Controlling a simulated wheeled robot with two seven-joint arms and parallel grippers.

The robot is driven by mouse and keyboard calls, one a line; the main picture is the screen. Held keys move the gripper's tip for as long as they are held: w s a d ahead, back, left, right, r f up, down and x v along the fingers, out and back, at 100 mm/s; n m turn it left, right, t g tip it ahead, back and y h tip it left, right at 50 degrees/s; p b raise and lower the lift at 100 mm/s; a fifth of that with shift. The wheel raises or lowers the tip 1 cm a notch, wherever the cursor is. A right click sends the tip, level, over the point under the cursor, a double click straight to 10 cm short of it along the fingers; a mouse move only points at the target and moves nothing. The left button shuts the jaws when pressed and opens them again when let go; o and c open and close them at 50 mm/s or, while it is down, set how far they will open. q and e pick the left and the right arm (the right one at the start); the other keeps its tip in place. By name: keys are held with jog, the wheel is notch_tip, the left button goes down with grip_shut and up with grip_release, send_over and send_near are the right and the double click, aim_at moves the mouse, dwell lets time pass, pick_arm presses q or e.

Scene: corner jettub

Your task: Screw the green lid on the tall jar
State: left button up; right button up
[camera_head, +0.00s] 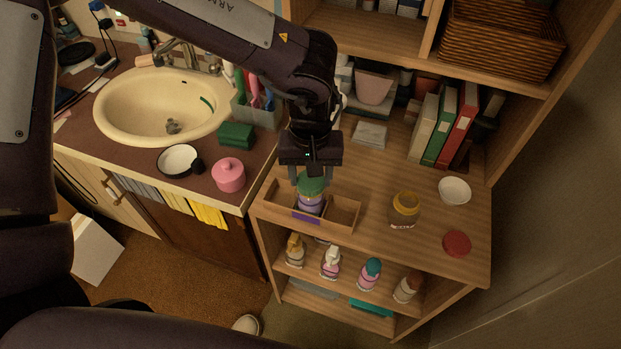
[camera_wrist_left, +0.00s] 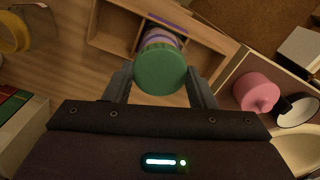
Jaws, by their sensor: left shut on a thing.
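The green lid (camera_head: 312,184) is between the fingers of my left gripper (camera_head: 311,176), which is shut on it and points down. In the left wrist view the lid (camera_wrist_left: 160,70) is a round green disc between both fingertips. The tall jar (camera_head: 310,205), with purple bands, is directly under the lid and stands in a compartment of the wooden box (camera_head: 345,213). Its banded side shows past the lid in the wrist view (camera_wrist_left: 160,36). I cannot tell whether the lid is fully seated or turned tight. My right gripper is not in view.
Several bottles fill the shelf below. A pink pot (camera_head: 228,175) sits by the sink (camera_head: 165,108). Books (camera_head: 447,125) stand behind.

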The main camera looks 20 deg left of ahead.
aim_at(310, 181)
pick_arm(q)
jog(key=o, duration=1)
jog(key=shift+o, duration=0.2)
jog(key=shift+r, duration=0.1)
notch_tip(310, 181, up, 8)
jog(key=shift+f, duration=0.15)
jog(key=shift+s+f, duration=0.1)
